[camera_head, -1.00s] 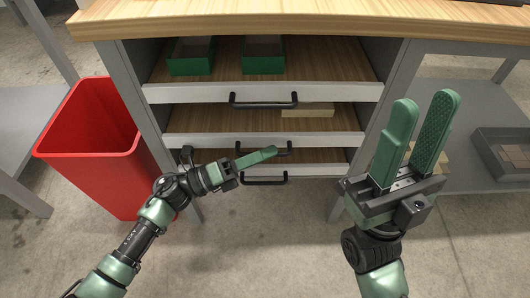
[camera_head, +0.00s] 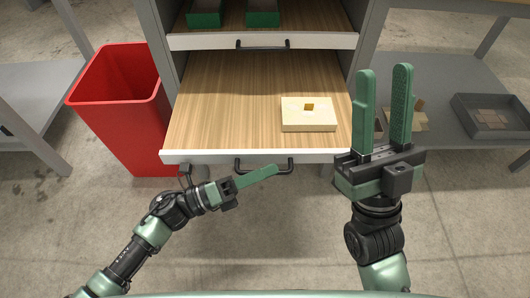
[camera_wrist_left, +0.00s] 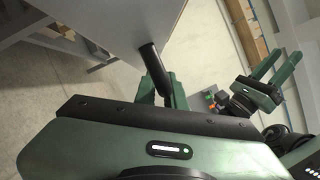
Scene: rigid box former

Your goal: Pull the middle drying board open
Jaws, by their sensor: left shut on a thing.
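The middle drying board (camera_head: 222,105) is a wooden shelf with a white front edge, drawn far out of the cabinet. My left gripper (camera_head: 265,172) is shut on the black bar handle (camera_head: 285,169) at the board's front. In the left wrist view the dark handle (camera_wrist_left: 154,66) runs down between the green fingers. My right gripper (camera_head: 384,75) is open and empty, upright to the right of the board. The bottom board is hidden below the middle one.
The top board (camera_head: 225,16) above carries green boxes (camera_head: 263,14) and has its own black handle. A red bin (camera_head: 118,95) stands close to the left. A grey tray (camera_head: 490,118) rests on the right shelf.

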